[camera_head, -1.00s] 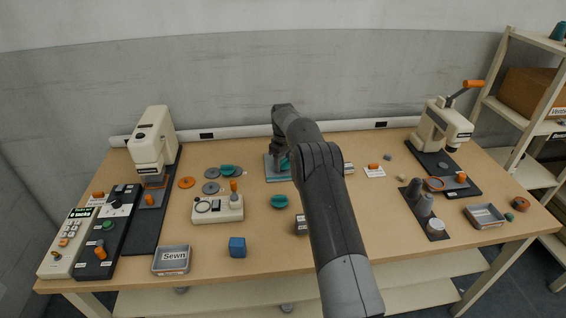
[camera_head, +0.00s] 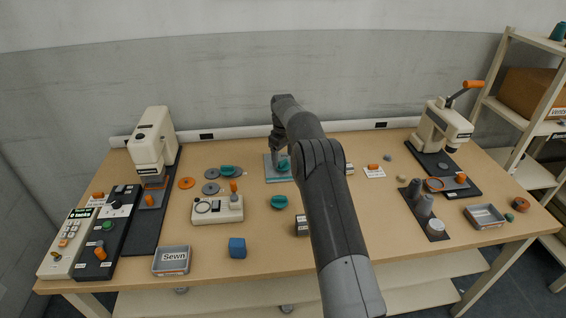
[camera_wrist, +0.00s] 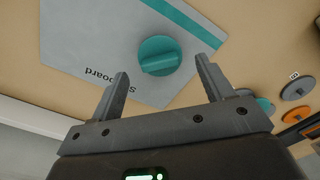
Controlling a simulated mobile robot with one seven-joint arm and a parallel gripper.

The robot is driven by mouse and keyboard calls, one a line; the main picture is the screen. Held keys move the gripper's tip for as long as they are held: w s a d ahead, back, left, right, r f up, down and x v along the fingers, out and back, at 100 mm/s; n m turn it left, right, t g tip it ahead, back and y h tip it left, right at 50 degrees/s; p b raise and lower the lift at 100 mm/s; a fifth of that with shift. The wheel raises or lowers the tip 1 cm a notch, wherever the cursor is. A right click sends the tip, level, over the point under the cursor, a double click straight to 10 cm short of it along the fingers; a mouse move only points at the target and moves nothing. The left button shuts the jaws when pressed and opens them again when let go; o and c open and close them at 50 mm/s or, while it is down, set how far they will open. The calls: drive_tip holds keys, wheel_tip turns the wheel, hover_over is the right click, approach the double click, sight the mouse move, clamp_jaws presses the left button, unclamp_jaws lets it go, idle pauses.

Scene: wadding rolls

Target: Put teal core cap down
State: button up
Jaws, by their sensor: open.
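The teal core cap (camera_wrist: 160,56) rests on a grey board with a teal stripe (camera_wrist: 85,45), whose partly hidden print ends in "board". In the head view the cap (camera_head: 284,164) shows on the same board (camera_head: 271,175), partly behind my arm. My gripper (camera_wrist: 163,80) is open and empty, its two fingers apart on either side of the cap and clear of it. In the head view my gripper (camera_head: 279,150) is over the board.
Other teal caps lie on the table, one (camera_head: 279,202) in front of the board and one (camera_head: 227,170) by grey discs (camera_head: 211,188). A cream device (camera_head: 217,209) stands front left, near a blue cube (camera_head: 237,248).

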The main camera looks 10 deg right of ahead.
wheel_tip(320, 180, up, 8)
wheel_tip(320, 180, up, 16)
drive_tip(key=m+t, duration=0.2)
hover_over(283, 162)
drive_tip(key=s, duration=1)
drive_tip(key=s+d+r+m, duration=0.2)
drive_tip(key=s+r, duration=0.6)
drive_tip(key=s, duration=0.5)
drive_tip(key=s+m+t, duration=0.2)
drive_tip(key=s, duration=1.4)
drive_tip(key=s+f+m, duration=0.1)
drive_tip(key=s+f, duration=0.3)
drive_tip(key=s, duration=0.4)
drive_tip(key=s+d+f+m+t, duration=0.1)
drive_tip(key=s+f+m, duration=0.1)
drive_tip(key=s, duration=0.5)
drive_tip(key=shift+s+d+f+t, duration=0.3)
drive_tip(key=shift+s+f, duration=0.1)
drive_tip(key=shift+f, duration=0.5)
drive_tip(key=shift+o, duration=0.6)
